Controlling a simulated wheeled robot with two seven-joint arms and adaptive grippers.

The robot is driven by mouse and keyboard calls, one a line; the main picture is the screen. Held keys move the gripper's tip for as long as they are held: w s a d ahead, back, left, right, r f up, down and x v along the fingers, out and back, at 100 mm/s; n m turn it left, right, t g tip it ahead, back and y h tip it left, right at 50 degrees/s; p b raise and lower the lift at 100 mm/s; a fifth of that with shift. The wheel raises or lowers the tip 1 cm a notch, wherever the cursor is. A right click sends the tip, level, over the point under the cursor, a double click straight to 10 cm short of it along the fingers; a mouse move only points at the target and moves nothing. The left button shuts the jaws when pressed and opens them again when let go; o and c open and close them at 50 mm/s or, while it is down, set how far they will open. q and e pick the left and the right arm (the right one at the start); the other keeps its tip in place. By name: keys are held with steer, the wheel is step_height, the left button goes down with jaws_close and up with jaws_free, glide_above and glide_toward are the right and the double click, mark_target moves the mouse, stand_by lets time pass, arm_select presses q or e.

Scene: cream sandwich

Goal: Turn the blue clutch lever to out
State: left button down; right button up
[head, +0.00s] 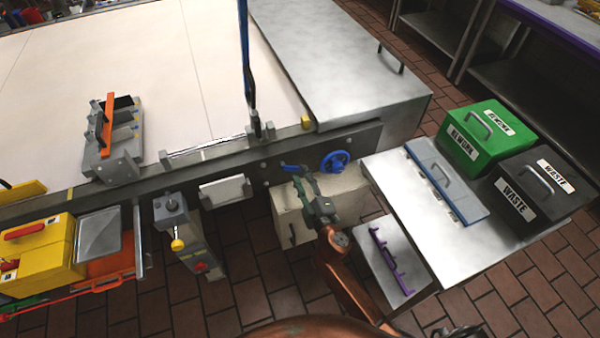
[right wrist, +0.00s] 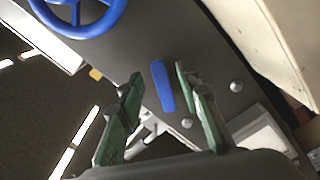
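A short blue clutch lever (head: 291,168) is on the dark side rail of the table, left of a blue handwheel (head: 335,161). In the right wrist view the lever (right wrist: 162,87) shows as a flat blue bar on the dark panel. My right gripper (head: 303,178) is at the lever in the head view. In the right wrist view my right gripper (right wrist: 158,76) is open, with the lever showing between its two green fingers, nearer the right one. I cannot tell whether a finger touches it. My left gripper is not in view.
The handwheel (right wrist: 80,15) is close by, at the upper left of the right wrist view. A beige box (head: 290,220) is below the rail. A tall blue bar (head: 245,50) rises from the rail. A steel table (head: 425,235) with green and black bins stands at right.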

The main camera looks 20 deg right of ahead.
steer(key=shift+w, duration=1)
jaws_close()
steer(key=shift+d, duration=0.1)
steer(key=shift+f, duration=0.15)
